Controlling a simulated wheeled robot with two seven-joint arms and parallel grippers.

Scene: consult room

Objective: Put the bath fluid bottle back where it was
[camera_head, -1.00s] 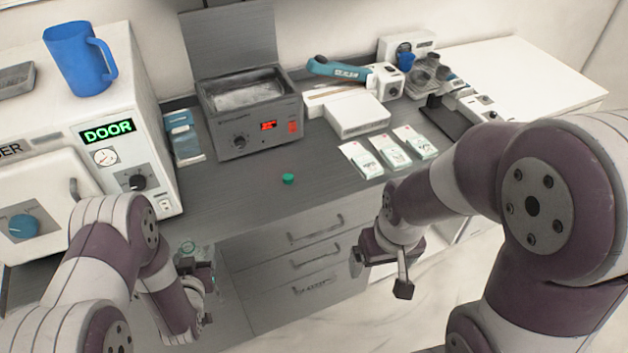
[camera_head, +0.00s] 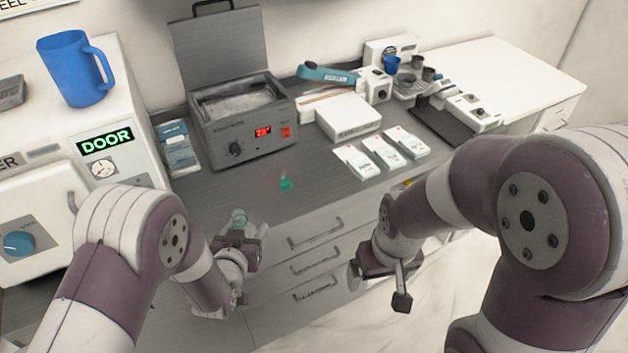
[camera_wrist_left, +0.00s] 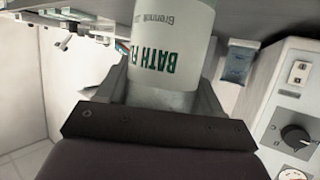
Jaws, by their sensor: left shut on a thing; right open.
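The bath fluid bottle (camera_wrist_left: 168,68) is white with green lettering and fills the upper middle of the left wrist view. My left gripper (camera_head: 243,238) is shut on it. In the head view only the bottle's pale green, open-looking top (camera_head: 239,218) shows above the gripper, in front of the counter's front edge; its lower part is hidden. A small green cap (camera_head: 286,184) lies on the grey counter (camera_head: 225,190), right of the bottle. My right gripper (camera_head: 382,277) is open and empty in front of the drawers.
A water bath (camera_head: 240,140) with a raised lid stands at the back of the counter. A white cabinet with a DOOR display (camera_head: 105,139) and a blue mug (camera_head: 72,70) are left. White packets (camera_head: 382,152) and a white box (camera_head: 347,117) lie right. The counter around the cap is clear.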

